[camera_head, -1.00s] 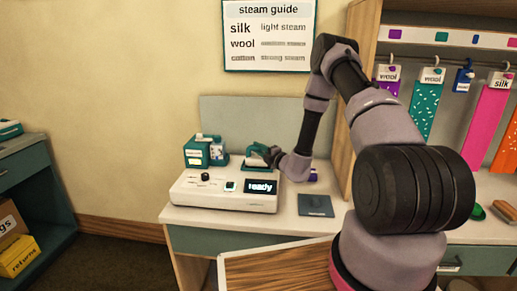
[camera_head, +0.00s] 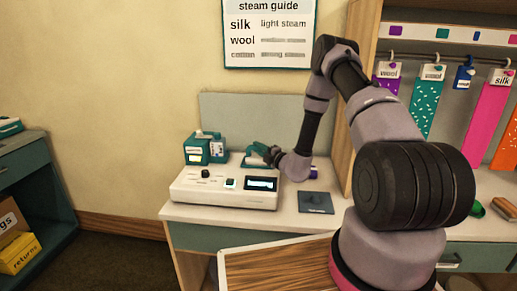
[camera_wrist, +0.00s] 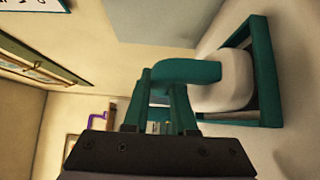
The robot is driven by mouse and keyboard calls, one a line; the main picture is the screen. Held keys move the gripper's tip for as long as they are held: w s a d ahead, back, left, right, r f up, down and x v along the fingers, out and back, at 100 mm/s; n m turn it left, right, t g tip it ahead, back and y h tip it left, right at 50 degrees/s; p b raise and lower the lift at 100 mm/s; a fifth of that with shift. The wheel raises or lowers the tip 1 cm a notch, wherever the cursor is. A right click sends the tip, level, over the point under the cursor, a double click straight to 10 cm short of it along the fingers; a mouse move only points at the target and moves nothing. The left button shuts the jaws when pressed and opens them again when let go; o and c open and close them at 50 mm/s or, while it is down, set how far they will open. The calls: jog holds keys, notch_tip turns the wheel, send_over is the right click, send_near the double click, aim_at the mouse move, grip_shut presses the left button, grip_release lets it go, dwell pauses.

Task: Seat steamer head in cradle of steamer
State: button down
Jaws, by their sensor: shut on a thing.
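The steamer (camera_head: 225,190) is a white box with a dark knob, a small switch and a display, standing on the counter. Behind it, the teal-edged cradle (camera_head: 247,164) lies on the counter; its teal frame also shows in the wrist view (camera_wrist: 275,75). The steamer head has a teal handle (camera_head: 262,149) and a white body (camera_wrist: 232,80). My gripper (camera_wrist: 165,105) is shut on the teal handle. In the wrist view the white body overlaps the cradle's frame; I cannot tell whether it rests fully in it. My wrist partly hides the head in the head view.
Teal bottles or boxes (camera_head: 205,149) stand left of the cradle. A dark flat pad (camera_head: 316,203) lies right of the steamer. A grey panel (camera_head: 245,115) rises behind. Garments hang on a rail (camera_head: 435,62) at right. The counter's front right is mostly clear.

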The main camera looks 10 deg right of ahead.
jog(key=c, duration=0.6)
grip_release()
jog(key=shift+c, duration=0.2)
jog(key=v, duration=1)
jog(key=shift+s+d, duration=0.1)
jog(key=shift+s, duration=0.3)
